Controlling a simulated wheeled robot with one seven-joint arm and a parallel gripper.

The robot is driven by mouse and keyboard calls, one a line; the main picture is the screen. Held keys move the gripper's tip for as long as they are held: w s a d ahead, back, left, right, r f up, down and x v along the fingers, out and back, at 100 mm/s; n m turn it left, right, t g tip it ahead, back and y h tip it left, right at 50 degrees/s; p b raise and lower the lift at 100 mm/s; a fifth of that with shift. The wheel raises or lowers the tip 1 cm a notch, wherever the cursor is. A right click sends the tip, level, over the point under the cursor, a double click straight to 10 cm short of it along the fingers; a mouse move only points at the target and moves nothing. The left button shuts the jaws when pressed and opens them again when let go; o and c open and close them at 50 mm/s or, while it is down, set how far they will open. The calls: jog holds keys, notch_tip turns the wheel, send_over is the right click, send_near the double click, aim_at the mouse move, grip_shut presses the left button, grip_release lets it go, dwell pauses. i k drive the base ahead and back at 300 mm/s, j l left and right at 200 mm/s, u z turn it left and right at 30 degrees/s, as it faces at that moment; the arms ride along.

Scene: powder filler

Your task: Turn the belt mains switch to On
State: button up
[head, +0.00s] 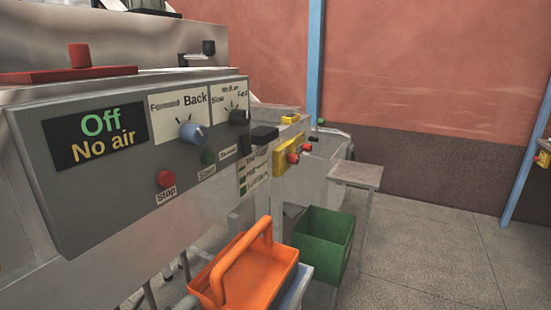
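A yellow box (280,163) with red knobs (293,158) sits on the side of the machine, beyond the end of the grey control panel. It looks like a mains switch, but no label on it can be read, so I cannot tell that it is the belt's or which way it is turned. The grey panel (110,212) has a display (95,137) reading "Off" and "No air". It carries a blue-grey knob (192,132) by "Back", a black knob (238,117), a red Stop button (165,179) and a green Start button (208,157). My gripper is not in view.
An orange tray with a handle (275,268) juts out in front of the machine, with a green crate (322,240) behind it. A small stand (355,175) is beyond. The floor (430,250) at the right is clear.

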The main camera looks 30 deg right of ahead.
aim_at(291, 158)
jog(key=i+l, duration=0.2)
jog(key=l, duration=0.2)
jog(key=i+l, duration=0.2)
jog(key=l, duration=0.2)
jog(key=i+l, duration=0.2)
jog(key=l, duration=0.2)
jog(key=i+l, duration=0.2)
jog(key=l, duration=0.2)
jog(key=z, duration=0.05)
